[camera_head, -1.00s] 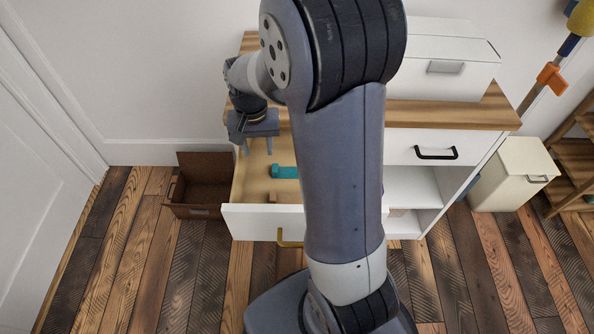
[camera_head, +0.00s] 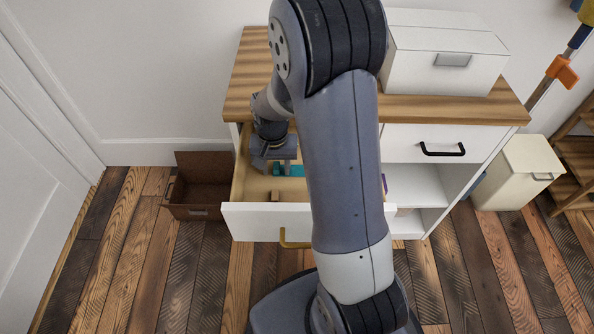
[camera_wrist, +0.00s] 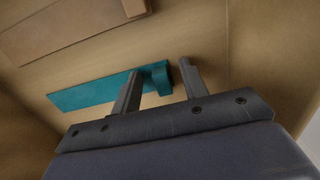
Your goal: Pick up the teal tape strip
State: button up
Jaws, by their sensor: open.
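The teal tape strip (camera_wrist: 95,91) lies on the floor of the open drawer in the wrist view, with a raised block at its right end. In the head view, the strip (camera_head: 290,170) is partly hidden behind my gripper and arm. My gripper (camera_head: 276,170) is down inside the drawer, close to the strip. In the wrist view, my gripper (camera_wrist: 159,74) is open, and its two fingers stand on either side of the strip's raised end. I cannot tell whether the fingers touch it.
The open drawer (camera_head: 250,220) has a brass handle at its front. A brown flat piece (camera_wrist: 60,28) lies in the drawer. A brown open box (camera_head: 203,190) stands on the floor at left. A white box (camera_head: 445,65) sits on the wooden cabinet top (camera_head: 250,75). A cream bin (camera_head: 515,175) stands at right.

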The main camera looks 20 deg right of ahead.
jog(key=shift+c, duration=0.3)
grip_shut()
dwell(0.3)
